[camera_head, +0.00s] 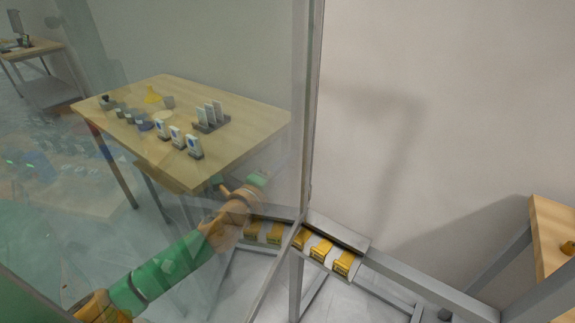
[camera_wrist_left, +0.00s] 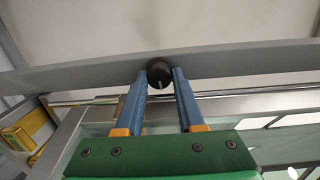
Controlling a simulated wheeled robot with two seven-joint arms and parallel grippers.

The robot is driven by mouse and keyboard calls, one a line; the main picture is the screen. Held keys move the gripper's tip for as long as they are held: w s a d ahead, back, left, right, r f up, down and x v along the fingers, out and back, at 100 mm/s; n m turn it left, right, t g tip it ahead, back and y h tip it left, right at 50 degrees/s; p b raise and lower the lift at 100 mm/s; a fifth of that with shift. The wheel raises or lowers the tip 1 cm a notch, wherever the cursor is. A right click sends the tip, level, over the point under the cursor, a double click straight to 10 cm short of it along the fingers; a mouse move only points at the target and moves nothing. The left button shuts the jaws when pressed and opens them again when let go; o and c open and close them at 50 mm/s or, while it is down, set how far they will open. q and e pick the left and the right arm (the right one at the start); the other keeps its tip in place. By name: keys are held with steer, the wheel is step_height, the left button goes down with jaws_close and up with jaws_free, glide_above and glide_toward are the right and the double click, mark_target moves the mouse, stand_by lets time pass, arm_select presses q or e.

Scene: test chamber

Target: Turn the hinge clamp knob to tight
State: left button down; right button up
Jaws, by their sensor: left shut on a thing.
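The clamp knob (camera_wrist_left: 160,74) is a small round black knob with a light mark on its face, in front of a grey beam in the left wrist view. My left gripper (camera_wrist_left: 160,80) has its blue fingertips on either side of the knob and is shut on it. The knob cannot be made out in the head view. There, a green and orange arm (camera_head: 170,268) shows faintly at or behind the glass; its fingertips are not clear. My right gripper is in neither view. The knob's tight position cannot be read.
A tall glass panel (camera_head: 215,60) with a grey upright edge (camera_head: 312,110) fills the left half. A metal rail holds several yellow blocks (camera_head: 321,250). Behind the glass, a wooden table (camera_head: 235,148) carries small items. Another wooden table (camera_head: 550,235) stands at right.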

arm_select(q)
steer(key=shift+w+r, duration=0.1)
steer(key=shift+r, duration=0.25)
steer(key=c, duration=0.7)
jaws_free()
steer(key=shift+o, duration=0.9)
steer(key=shift+w+d+f, duration=0.1)
steer(key=shift+w+f, duration=0.1)
steer(key=shift+f, duration=0.1)
steer(key=shift+s, duration=0.1)
steer(key=b+v, duration=0.1)
steer(key=v, duration=0.6)
steer(key=shift+b, duration=0.3)
